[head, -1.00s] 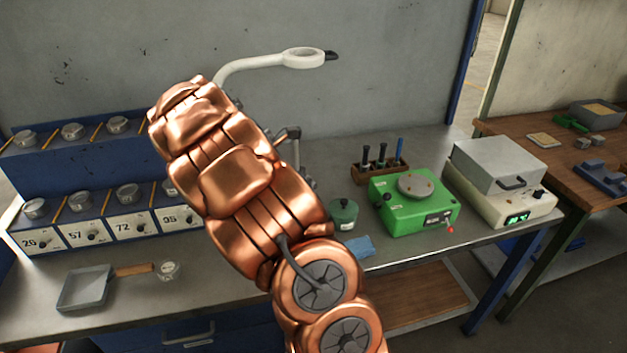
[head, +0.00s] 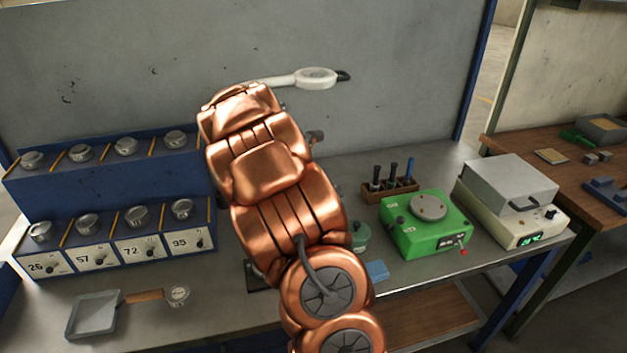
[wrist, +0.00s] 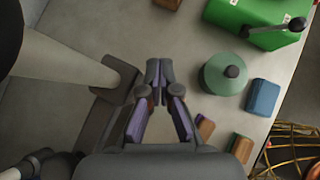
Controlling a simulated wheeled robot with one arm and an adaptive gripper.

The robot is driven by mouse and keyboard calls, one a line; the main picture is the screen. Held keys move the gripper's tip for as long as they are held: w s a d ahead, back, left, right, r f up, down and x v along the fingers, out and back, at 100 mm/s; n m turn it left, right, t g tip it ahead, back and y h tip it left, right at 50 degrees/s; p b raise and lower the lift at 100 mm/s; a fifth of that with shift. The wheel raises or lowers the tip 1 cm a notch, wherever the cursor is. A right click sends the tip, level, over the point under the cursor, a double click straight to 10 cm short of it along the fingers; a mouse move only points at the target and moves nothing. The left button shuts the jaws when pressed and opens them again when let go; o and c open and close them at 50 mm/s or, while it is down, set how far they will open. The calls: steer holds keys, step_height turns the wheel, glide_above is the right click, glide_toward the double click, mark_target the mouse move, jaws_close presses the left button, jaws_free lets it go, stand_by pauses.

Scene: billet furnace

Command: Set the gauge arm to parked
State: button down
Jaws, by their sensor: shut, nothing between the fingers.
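I cannot make out for certain which part is the gauge arm. A grey upright fitting (head: 315,137) shows just behind my arm in the head view, mostly hidden by it. In the wrist view a pale post (wrist: 65,57) and a dark grey block (wrist: 118,78) lie left of my gripper (wrist: 158,72). The gripper is shut and empty, its fingertips together, close to the right of the dark block. I cannot tell whether they touch. In the head view my own arm hides the gripper.
A lidded green pot (wrist: 222,74), a blue block (wrist: 263,97) and small wooden-looking pieces (wrist: 205,128) lie right of my gripper. A green device (head: 428,228) stands further right. A pan (head: 92,315) lies at front left.

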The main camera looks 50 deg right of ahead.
steer(key=shift+w+d+n, duration=0.2)
steer(key=shift+d+n, duration=0.05)
steer(key=shift+n, duration=0.05)
stand_by(0.5)
steer(key=s+a+r+b, duration=0.3)
steer(key=s+a+r, duration=0.3)
steer(key=s, duration=0.3)
steer(key=shift+a+r, duration=0.25)
steer(key=shift+r, duration=0.3)
stand_by(0.7)
